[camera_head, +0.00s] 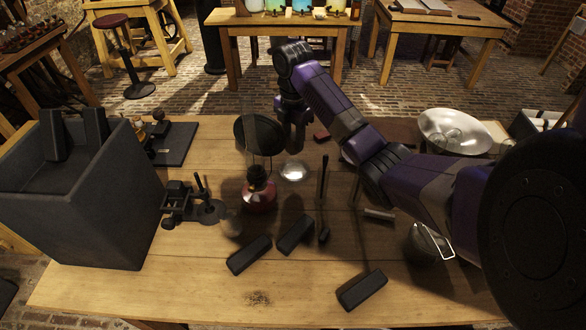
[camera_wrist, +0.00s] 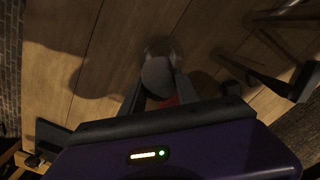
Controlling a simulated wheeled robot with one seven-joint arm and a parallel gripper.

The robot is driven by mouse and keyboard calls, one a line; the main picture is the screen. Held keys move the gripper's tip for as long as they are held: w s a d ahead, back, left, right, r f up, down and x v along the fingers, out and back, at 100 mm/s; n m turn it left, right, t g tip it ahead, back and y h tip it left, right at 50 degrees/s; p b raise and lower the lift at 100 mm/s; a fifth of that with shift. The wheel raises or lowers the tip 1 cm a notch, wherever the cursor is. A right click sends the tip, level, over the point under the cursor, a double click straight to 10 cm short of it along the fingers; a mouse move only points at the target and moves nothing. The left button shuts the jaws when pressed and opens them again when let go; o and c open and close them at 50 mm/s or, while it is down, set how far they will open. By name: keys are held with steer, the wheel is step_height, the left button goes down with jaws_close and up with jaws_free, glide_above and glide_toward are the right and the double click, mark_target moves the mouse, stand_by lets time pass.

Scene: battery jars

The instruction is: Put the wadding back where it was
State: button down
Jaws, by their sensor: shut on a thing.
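My gripper (camera_head: 295,150) points down over the middle of the wooden table, beyond the red-based lamp. In the wrist view its fingers (camera_wrist: 158,82) are closed in on a grey rounded piece (camera_wrist: 157,74), which looks like the wadding. In the head view a pale, rounded thing (camera_head: 292,171) shows just below the fingertips; I cannot tell if it is the same piece or whether it touches the table. A bit of red (camera_wrist: 161,102) shows behind the held piece in the wrist view. The lamp with glass chimney (camera_head: 259,191) stands just left and nearer.
A large dark grey bin (camera_head: 75,200) stands at the left with dark blocks in it. Dark bars (camera_head: 296,234) lie in front, and a thin dark upright rod (camera_head: 323,180) stands right of the gripper. A shiny metal bowl (camera_head: 453,132) is at the right. The table's front left is clear.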

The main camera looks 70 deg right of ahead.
step_height(320, 180, down, 10)
steer(key=shift+r+p, duration=0.25)
steer(key=shift+p, duration=0.15)
steer(key=shift+f, duration=0.15)
steer(key=c, duration=0.9)
jaws_free()
step_height(320, 180, up, 11)
steer(key=shift+r, duration=0.1)
steer(key=shift+r+p, duration=0.55)
steer(key=shift+r, duration=0.05)
